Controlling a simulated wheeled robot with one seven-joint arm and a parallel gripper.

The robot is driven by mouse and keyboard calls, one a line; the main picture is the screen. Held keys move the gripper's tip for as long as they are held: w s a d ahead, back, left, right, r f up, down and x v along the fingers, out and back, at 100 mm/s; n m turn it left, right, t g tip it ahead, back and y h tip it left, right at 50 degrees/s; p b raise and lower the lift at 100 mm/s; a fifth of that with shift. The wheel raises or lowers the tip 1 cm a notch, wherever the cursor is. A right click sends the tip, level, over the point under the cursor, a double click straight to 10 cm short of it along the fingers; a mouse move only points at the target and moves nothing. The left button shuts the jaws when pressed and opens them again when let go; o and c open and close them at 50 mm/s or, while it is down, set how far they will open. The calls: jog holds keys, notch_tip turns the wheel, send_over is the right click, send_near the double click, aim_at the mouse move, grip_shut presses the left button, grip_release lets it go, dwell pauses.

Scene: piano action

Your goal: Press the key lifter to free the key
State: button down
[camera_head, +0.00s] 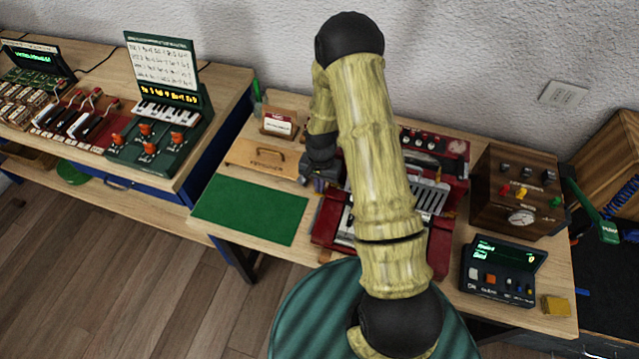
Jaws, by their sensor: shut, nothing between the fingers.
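The piano action (440,252) is a dark red unit on the wooden bench, with white keys at its lower left and a row of pale bars at its right. My arm crosses in front of it and hides much of its middle. My gripper (326,186) is small in the view, at the upper left side of the red unit, close to the keys. It is shut with nothing seen in it. I cannot make out the key lifter or tell whether the gripper touches anything.
A wooden box with knobs and a gauge (516,192) and a dark display unit (501,273) stand right. A yellow block (556,306) lies near the front edge.

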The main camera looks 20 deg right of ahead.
jog(key=shift+w+d+f+b, duration=0.2)
jog(key=shift+f+b, duration=0.2)
jog(key=shift+f, duration=0.25)
jog(key=shift+s+r, duration=0.1)
jog(key=shift+s, duration=0.05)
jog(key=r+p, duration=0.3)
jog(key=r, duration=0.1)
jog(key=shift+w+r, duration=0.1)
jog(key=shift+w, duration=0.15)
notch_tip(320, 180, up, 10)
jog(key=w+b, duration=0.1)
jog(key=b, duration=0.1)
jog(key=shift+w+d, duration=0.2)
jog(key=shift+d, duration=0.25)
jog(key=shift+r, duration=0.1)
